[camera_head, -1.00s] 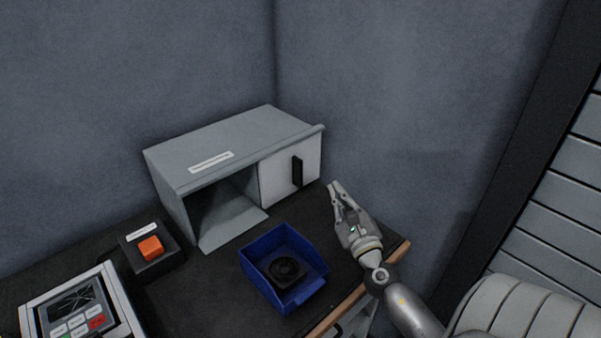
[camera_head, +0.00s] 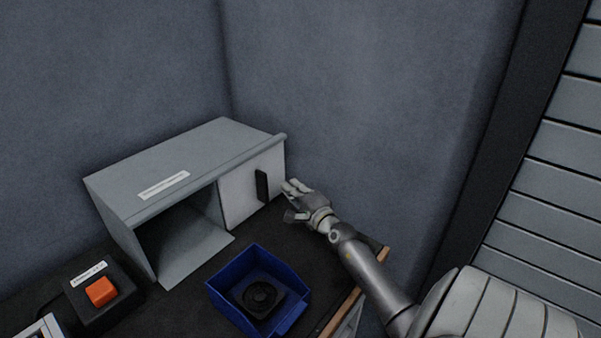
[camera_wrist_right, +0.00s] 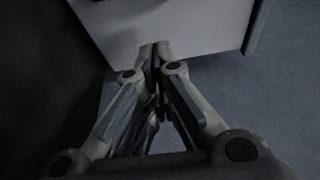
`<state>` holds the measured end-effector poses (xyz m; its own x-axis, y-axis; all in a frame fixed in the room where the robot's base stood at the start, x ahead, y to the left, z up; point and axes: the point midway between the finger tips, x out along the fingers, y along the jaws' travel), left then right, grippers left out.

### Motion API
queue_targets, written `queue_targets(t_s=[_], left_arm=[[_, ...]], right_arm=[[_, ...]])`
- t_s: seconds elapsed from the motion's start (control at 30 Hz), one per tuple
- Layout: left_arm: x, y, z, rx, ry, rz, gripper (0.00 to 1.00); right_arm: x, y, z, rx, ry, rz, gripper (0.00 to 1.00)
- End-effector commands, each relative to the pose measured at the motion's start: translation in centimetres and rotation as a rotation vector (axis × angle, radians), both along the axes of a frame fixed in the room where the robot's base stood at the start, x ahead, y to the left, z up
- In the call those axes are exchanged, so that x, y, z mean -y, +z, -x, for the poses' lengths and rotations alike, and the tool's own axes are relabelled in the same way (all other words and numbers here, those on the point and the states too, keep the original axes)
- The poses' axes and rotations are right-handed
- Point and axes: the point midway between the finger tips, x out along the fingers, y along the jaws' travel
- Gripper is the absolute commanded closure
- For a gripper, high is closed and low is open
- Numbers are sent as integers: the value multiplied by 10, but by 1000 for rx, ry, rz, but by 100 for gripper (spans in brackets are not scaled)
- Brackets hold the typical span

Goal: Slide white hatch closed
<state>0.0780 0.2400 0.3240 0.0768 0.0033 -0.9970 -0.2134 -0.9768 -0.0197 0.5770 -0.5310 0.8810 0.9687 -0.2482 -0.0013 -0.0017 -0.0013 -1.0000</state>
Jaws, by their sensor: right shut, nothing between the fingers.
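The white hatch (camera_head: 241,196) covers the right part of the grey cabinet's (camera_head: 190,160) front, and the left part of the opening is uncovered. A black upright handle (camera_head: 261,186) is on the hatch. My right gripper (camera_head: 288,187) is shut and empty, just right of the handle near the cabinet's right edge. In the right wrist view its fingertips (camera_wrist_right: 158,45) are together in front of the hatch's white face (camera_wrist_right: 185,22); I cannot tell whether they touch it. My left gripper is not in view.
A blue bin (camera_head: 231,290) holding a dark round fan-like part (camera_head: 261,296) stands in front of the cabinet. An orange button (camera_head: 101,291) on a black box is at the left. The wall (camera_head: 350,90) is behind, and the bench's wooden edge (camera_head: 343,312) is at right.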

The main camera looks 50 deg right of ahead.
Motion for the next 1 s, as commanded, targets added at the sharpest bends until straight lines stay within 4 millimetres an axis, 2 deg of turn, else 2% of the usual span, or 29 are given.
queue_targets(t_s=[0.1, 0.2, 0.4, 0.87, 1.0], left_arm=[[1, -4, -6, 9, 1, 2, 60], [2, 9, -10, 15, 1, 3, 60], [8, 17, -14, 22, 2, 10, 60], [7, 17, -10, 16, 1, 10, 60], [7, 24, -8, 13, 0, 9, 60]], right_arm=[[5, 0, -21, 3, 0, -1, 100], [-11, 2, -18, 1, 1, -7, 100], [-30, 1, -16, 2, 0, -4, 100], [-35, 0, -15, 0, 0, -1, 100], [-43, 1, -15, -1, 1, -2, 100]])
